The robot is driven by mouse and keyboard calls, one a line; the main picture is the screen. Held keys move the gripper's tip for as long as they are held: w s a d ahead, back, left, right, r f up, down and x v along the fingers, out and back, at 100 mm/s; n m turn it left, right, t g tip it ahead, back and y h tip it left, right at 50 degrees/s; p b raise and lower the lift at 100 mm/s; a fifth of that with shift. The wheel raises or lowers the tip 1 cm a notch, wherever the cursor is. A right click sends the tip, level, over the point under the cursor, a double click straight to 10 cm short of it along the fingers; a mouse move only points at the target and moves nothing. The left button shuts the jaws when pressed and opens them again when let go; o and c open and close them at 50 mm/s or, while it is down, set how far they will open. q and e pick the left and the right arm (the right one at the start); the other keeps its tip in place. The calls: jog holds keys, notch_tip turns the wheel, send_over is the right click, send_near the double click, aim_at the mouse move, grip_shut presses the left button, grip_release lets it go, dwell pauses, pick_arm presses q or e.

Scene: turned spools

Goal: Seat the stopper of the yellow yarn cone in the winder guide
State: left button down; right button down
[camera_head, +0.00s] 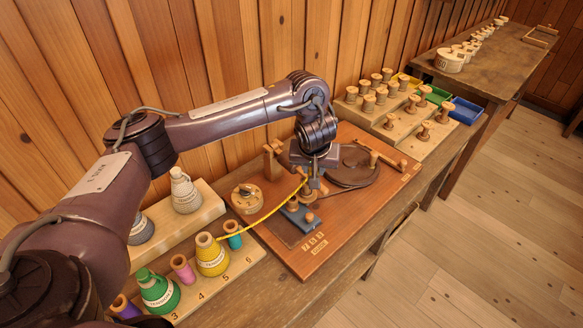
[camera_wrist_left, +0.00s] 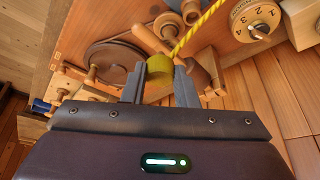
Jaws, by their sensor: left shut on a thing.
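The yellow yarn cone (camera_head: 211,256) stands on the numbered wooden rack at the front left. Its yellow yarn (camera_head: 268,213) runs up and right to my left gripper (camera_head: 313,180). In the left wrist view, the yellow stopper (camera_wrist_left: 160,67) sits between the two fingers of my left gripper (camera_wrist_left: 160,88), which is shut on it above the winder board (camera_head: 340,220). The yarn (camera_wrist_left: 203,25) leaves the stopper toward the upper right. Turned wooden parts lie just behind the stopper; I cannot tell which is the guide, or whether the stopper touches it. My right gripper is out of view.
A dark round disc (camera_head: 352,166) and a numbered wooden dial (camera_head: 246,198) are on the board. A blue-grey plate (camera_head: 301,217) with wooden pegs lies near the gripper. Green (camera_head: 159,292) and white (camera_head: 184,190) cones stand left. Spools on stepped blocks (camera_head: 391,118) stand behind right.

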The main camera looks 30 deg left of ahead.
pick_arm(q)
jog(key=a+f+n+b, duration=0.1)
jog(key=a+f, duration=0.1)
jog(key=f, duration=0.1)
jog(key=a+f+n+b, duration=0.1)
jog(key=a+f, duration=0.1)
jog(key=f, duration=0.2)
jog(key=w+a+f+n+y+b, duration=0.1)
jog(key=a+f, duration=0.1)
jog(key=f, duration=0.1)
jog(key=shift+a+f+b, duration=0.2)
jog(key=shift+f+b, duration=0.1)
jog(key=shift+f, duration=0.75)
jog(key=shift+s, duration=0.1)
jog(key=shift+g, duration=0.3)
jog(key=shift+r+p, duration=0.1)
jog(key=shift+p, duration=0.6)
